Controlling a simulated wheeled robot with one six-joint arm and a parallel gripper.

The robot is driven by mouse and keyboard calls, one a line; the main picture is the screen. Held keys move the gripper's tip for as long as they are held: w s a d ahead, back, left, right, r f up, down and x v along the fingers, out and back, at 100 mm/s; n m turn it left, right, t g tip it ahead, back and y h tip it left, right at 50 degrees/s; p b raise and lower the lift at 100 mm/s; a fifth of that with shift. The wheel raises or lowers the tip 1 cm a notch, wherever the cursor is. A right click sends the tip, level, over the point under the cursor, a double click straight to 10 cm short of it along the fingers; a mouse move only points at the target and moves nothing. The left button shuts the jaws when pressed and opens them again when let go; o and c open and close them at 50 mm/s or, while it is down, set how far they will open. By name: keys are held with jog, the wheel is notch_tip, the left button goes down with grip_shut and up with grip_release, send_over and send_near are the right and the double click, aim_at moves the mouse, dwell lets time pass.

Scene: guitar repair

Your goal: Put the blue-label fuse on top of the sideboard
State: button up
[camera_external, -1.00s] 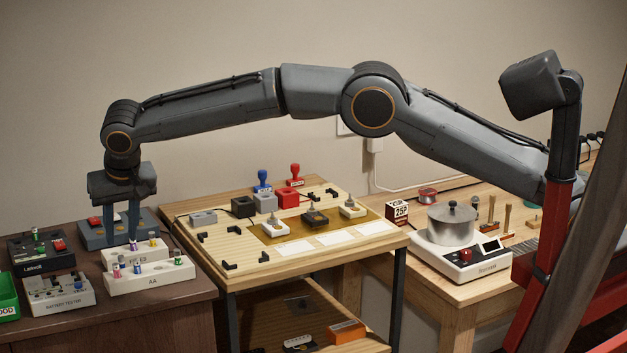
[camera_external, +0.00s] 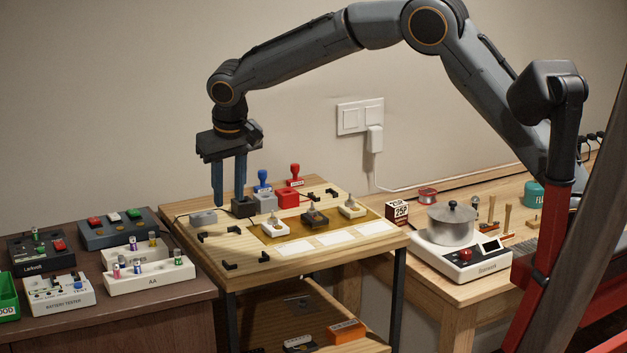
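My gripper (camera_external: 229,203) hangs over the left back part of the wooden workbench, its two blue fingers apart with nothing visible between them. The dark brown sideboard (camera_external: 140,318) stands at the left. On it, a white holder (camera_external: 122,256) at the back carries two small upright cylinders, one near its middle (camera_external: 133,243) and one at its right (camera_external: 152,239). The label colours are too small to tell surely, so I cannot say which is the blue-label fuse. A white holder marked AA (camera_external: 152,281) in front carries several small cells.
A battery tester (camera_external: 60,299), a black box (camera_external: 32,255) and a button box (camera_external: 112,234) also stand on the sideboard. The workbench (camera_external: 255,272) holds stamps, blocks and black corner brackets. A scale with a metal pot (camera_external: 450,226) stands at the right.

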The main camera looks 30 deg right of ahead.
jog(key=shift+g, duration=0.7)
jog(key=s+d+f, duration=0.1)
jog(key=s+d, duration=0.2)
jog(key=d, duration=0.5)
jog(key=s+d+f, duration=0.1)
jog(key=s+d, duration=0.2)
jog(key=d, duration=0.6)
jog(key=s+d+f, duration=0.1)
jog(key=s+d, duration=0.2)
jog(key=d, duration=0.6)
jog(key=shift+d+f, duration=0.15)
jog(key=shift+d, duration=0.05)
jog(key=s+d+f, duration=0.2)
jog(key=s+d, duration=0.5)
jog(key=s, duration=0.2)
jog(key=s+d+f+g, duration=0.1)
jog(key=s+d+f, duration=0.1)
jog(key=s+d, duration=0.5)
jog(key=s, duration=0.3)
jog(key=shift+f+m+y, duration=0.3)
jog(key=shift+f, duration=0.1)
